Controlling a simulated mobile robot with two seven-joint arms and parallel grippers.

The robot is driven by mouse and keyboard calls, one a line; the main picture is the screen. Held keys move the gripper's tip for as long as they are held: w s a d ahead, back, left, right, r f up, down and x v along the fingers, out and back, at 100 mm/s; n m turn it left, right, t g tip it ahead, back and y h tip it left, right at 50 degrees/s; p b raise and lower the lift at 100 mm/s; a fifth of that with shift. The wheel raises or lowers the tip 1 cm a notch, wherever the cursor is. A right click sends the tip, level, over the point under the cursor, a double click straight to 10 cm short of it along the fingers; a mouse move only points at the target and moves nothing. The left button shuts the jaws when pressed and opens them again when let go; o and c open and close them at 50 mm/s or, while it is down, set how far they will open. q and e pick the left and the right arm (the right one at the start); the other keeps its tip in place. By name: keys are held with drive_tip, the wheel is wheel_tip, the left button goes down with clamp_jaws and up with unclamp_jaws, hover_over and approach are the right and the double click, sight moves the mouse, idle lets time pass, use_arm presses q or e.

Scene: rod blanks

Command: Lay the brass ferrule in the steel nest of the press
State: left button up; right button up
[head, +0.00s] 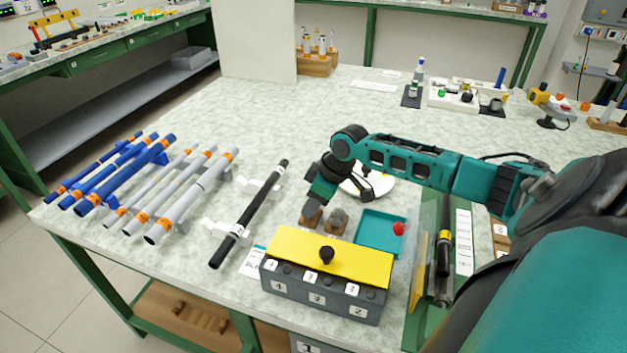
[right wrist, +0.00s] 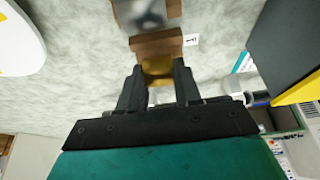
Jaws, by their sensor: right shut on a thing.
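The brass ferrule (right wrist: 158,70) is a small yellow-brown piece between my right fingertips in the right wrist view. My right gripper (right wrist: 157,80) is shut on it, right beside a brown block (right wrist: 157,42); I cannot tell whether the ferrule touches the block. In the head view my right gripper (head: 314,205) points down near two small brown blocks, and the ferrule is too small to make out. A grey metal piece (right wrist: 142,14) sits past the brown block. I cannot tell which part is the steel nest of the press. My left gripper is not in view.
A grey box with a yellow top (head: 330,258) stands in front of my right gripper. A teal tray (head: 380,233) and a white plate (head: 378,186) lie close by. Rods on supports, including a black rod (head: 262,195), lie to the left.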

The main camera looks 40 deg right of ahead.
drive_tip(key=shift+f, duration=0.6)
idle(0.3)
drive_tip(key=o, duration=0.9)
drive_tip(key=p+v, duration=0.1)
drive_tip(key=v, duration=1.2)
drive_tip(key=shift+p, duration=0.4)
drive_tip(key=shift+s+f, duration=0.1)
